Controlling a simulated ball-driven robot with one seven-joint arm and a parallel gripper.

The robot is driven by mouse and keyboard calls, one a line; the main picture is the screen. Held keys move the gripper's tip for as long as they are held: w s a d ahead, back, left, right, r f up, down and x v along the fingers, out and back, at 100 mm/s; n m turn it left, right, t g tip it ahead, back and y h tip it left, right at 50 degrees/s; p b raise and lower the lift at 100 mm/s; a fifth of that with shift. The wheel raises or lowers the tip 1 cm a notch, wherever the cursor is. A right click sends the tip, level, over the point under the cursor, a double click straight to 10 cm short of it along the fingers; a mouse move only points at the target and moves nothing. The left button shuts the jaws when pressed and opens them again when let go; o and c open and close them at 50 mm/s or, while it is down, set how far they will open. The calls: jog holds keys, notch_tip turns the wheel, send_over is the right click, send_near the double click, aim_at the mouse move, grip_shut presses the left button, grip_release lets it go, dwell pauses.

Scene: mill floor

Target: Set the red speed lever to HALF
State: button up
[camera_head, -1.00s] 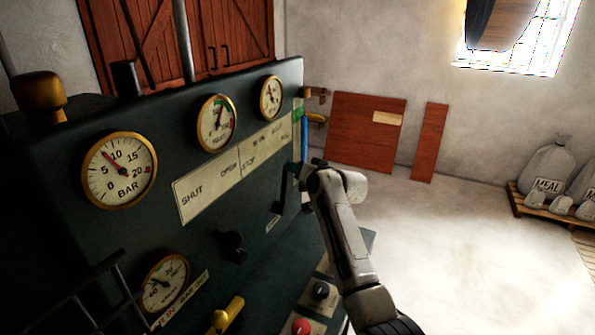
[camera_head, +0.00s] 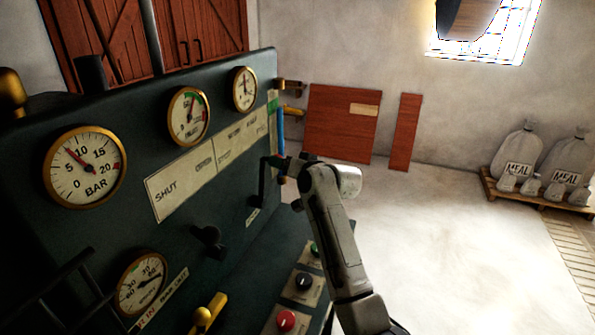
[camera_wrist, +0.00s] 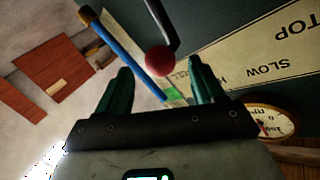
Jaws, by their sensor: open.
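The red speed lever shows in the wrist view as a red ball knob (camera_wrist: 160,60) on a dark bent rod. My gripper (camera_wrist: 160,66) is open. Its two dark green fingers stand left and right of the knob in that view, and I see no contact. The pale label plate (camera_wrist: 268,55) behind appears upside down, with STOP and SLOW readable and HALF mostly hidden. In the head view my gripper (camera_head: 284,166) is at the panel's right end, and the dark lever rod (camera_head: 263,182) shows beside it. I cannot tell which mark the lever points at.
A blue pipe (camera_wrist: 125,55) runs close by the knob and left finger. The dark panel (camera_head: 130,235) carries gauges, a black knob (camera_head: 208,240) and a yellow handle (camera_head: 210,313). Red and black buttons (camera_head: 287,320) sit below. Meal sacks (camera_head: 520,160) stand right; open floor lies between.

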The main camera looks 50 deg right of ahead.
jog(key=shift+b+v, duration=0.4)
jog(key=shift+v, duration=2.5)
jog(key=s+a+f+n+g+y, duration=0.1)
jog(key=s+a+f+n+g, duration=0.15)
jog(key=s+a+f, duration=0.55)
jog(key=s+a+f+n+g+y, duration=0.1)
jog(key=s+a+f+g+y, duration=0.2)
jog(key=a+f, duration=0.6)
jog(key=s+a+f+n+g, duration=0.2)
jog(key=s+a+f+g, duration=0.2)
jog(key=s, duration=0.9)
jog(key=s+a+f+n+g+h, duration=0.1)
jog(key=s+a+f+g, duration=0.3)
jog(key=s, duration=0.9)
notch_tip(320, 180, down, 3)
jog(key=shift+f+n, duration=0.25)
jog(key=shift+n, duration=0.4)
